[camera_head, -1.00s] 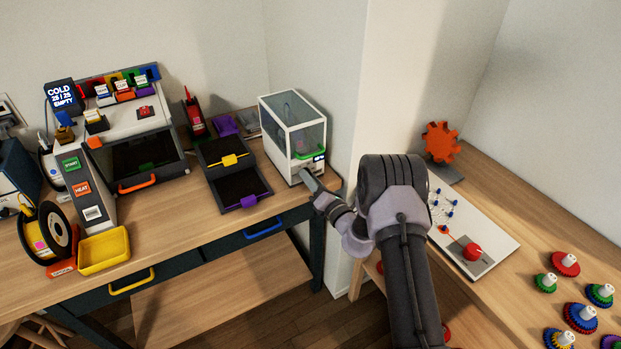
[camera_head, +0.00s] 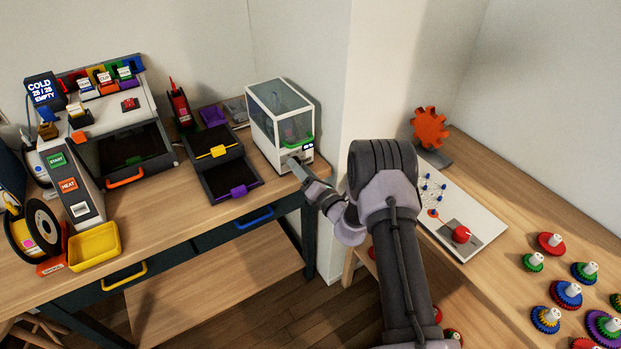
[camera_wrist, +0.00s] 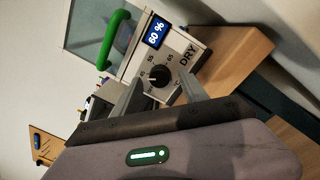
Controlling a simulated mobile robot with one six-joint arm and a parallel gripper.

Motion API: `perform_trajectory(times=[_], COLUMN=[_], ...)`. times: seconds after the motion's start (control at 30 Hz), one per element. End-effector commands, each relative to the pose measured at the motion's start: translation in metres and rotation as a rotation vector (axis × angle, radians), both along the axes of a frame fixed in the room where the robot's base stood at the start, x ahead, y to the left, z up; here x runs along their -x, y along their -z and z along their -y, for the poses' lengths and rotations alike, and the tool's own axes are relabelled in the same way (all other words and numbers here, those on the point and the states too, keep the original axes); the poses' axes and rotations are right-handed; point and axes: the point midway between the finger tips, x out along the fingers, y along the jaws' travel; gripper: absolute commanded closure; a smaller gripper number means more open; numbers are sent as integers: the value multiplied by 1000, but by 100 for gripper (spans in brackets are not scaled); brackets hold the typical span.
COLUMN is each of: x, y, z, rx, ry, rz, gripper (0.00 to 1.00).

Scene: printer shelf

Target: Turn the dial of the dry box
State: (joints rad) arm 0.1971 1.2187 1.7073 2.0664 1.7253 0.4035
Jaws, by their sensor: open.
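The dry box (camera_head: 281,125) is a white-framed case with clear walls and a green handle, at the right end of the bench in the head view. In the head view my gripper (camera_head: 294,163) is at the lower front of the box, and the dial is hidden.
Left of the box stand an open black two-tier tray (camera_head: 233,192) and a printer (camera_head: 122,130). A yellow bin (camera_head: 94,247) sits farther left. On the right table are a white board (camera_head: 463,222) with a red knob and several colored gears. The bench front edge lies under my wrist.

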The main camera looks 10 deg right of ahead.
Motion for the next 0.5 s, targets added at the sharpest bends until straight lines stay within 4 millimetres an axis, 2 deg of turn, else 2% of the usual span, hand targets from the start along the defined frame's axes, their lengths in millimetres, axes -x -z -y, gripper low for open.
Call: perform_trajectory(times=[0.17,0.4,0.5], x=[38,111,134], y=[0,4,5], z=[15,41,49], rx=[-3,-6,-5], ry=[3,6,6], rz=[-5,-6,-4], gripper=[49,49,49])
